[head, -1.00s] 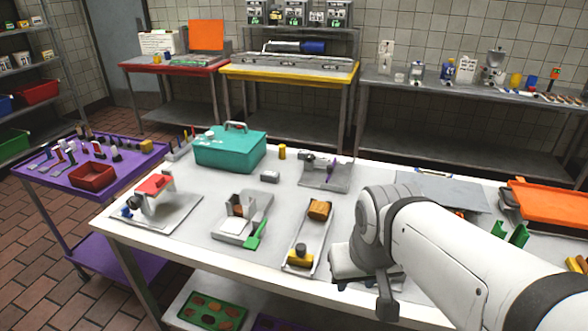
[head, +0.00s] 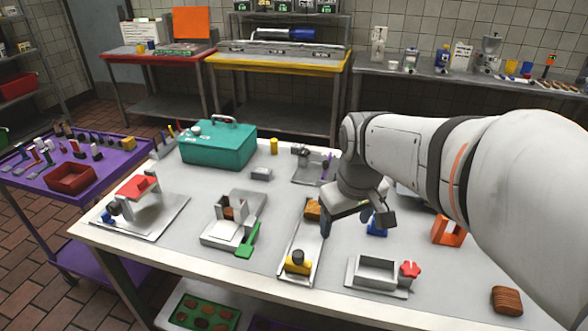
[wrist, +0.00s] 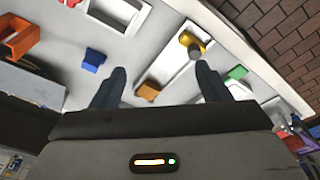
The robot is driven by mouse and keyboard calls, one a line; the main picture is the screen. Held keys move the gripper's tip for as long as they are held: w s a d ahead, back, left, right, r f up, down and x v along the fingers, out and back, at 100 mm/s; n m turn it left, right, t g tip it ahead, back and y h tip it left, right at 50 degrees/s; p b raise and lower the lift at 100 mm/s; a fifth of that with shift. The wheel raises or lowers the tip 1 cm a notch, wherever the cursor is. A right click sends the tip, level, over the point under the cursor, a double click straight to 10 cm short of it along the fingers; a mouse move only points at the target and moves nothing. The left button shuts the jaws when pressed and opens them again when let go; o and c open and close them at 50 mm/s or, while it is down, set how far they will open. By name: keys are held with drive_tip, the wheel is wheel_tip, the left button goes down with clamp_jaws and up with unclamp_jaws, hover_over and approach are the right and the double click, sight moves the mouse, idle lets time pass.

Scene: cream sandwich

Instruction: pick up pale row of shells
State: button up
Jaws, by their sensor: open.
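A small tan, ridged block (head: 312,209) lies at the far end of a narrow light tray (head: 287,245). It may be the pale row of shells, but I cannot be sure. It also shows in the wrist view (wrist: 149,91), between and below my fingertips. A darker brown ridged row (head: 507,300) lies alone at the front right of the table. My gripper (wrist: 160,70) is open and empty, pointing down above the table by the narrow tray. In the head view my gripper (head: 356,222) partly hides the table behind it.
A yellow block with a dark knob (head: 298,262) sits at the tray's near end. A green piece (head: 249,241) lies left of it. A blue piece (head: 377,227), an orange bracket (head: 449,230) and a grey frame (head: 378,283) with a red knob stand to the right.

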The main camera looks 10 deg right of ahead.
drive_tip(key=shift+o, duration=0.7)
drive_tip(key=w+f+n+g+b, duration=0.1)
drive_tip(key=w+f+n, duration=0.2)
drive_tip(key=w, duration=0.9)
drive_tip(key=shift+w+f+n+b, duration=0.25)
drive_tip(key=shift+n+b, duration=0.15)
drive_tip(key=shift+n, duration=0.3)
drive_tip(key=n+g+b, duration=0.1)
drive_tip(key=n+b, duration=0.1)
drive_tip(key=n, duration=0.4)
hover_over(316, 206)
wheel_tip(316, 206, down, 9)
drive_tip(key=shift+w+d+r, duration=0.1)
drive_tip(key=shift+d, duration=0.05)
drive_tip(key=shift+w+f, duration=0.1)
drive_tip(key=shift+f, duration=0.2)
drive_tip(key=f, duration=0.7)
drive_tip(key=shift+a+f+p, duration=0.2)
drive_tip(key=shift+p, duration=0.1)
drive_tip(key=shift+s, duration=0.2)
drive_tip(key=shift+c, duration=0.6)
drive_tip(key=shift+r, duration=0.1)
drive_tip(key=c, duration=0.9)
drive_tip(key=shift+c, duration=0.2)
